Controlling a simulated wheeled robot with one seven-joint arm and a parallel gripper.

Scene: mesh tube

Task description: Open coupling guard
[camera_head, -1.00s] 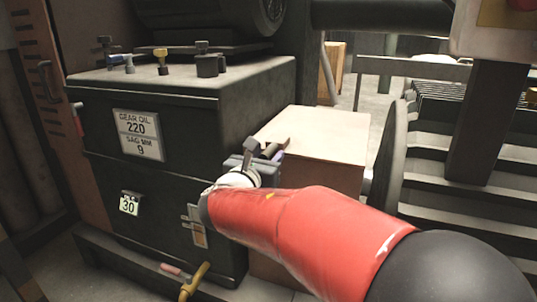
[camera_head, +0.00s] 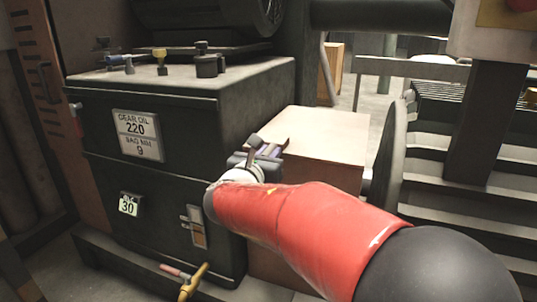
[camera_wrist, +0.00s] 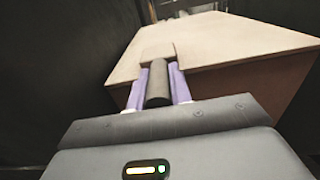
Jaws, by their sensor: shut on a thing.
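The coupling guard appears to be the beige box (camera_head: 325,132) right of the dark gear-oil cabinet. Its pale top and tan side also fill much of the wrist view (camera_wrist: 225,38). A dark cylindrical handle (camera_wrist: 158,85) stands at the guard's near edge, by a small tan tab. My gripper (camera_wrist: 160,80) is shut on this handle, with a purple finger on either side. In the head view my gripper (camera_head: 268,150) is at the guard's near left corner, partly hidden by my wrist. The guard's lid looks closed or nearly so; I cannot tell whether it is lifted.
The dark cabinet (camera_head: 165,150) stands close on the left, with a yellow valve (camera_head: 194,280) low in front. A dark round disc edge (camera_head: 390,150) and slatted metal steps (camera_head: 440,190) are on the right. Open floor shows behind the guard.

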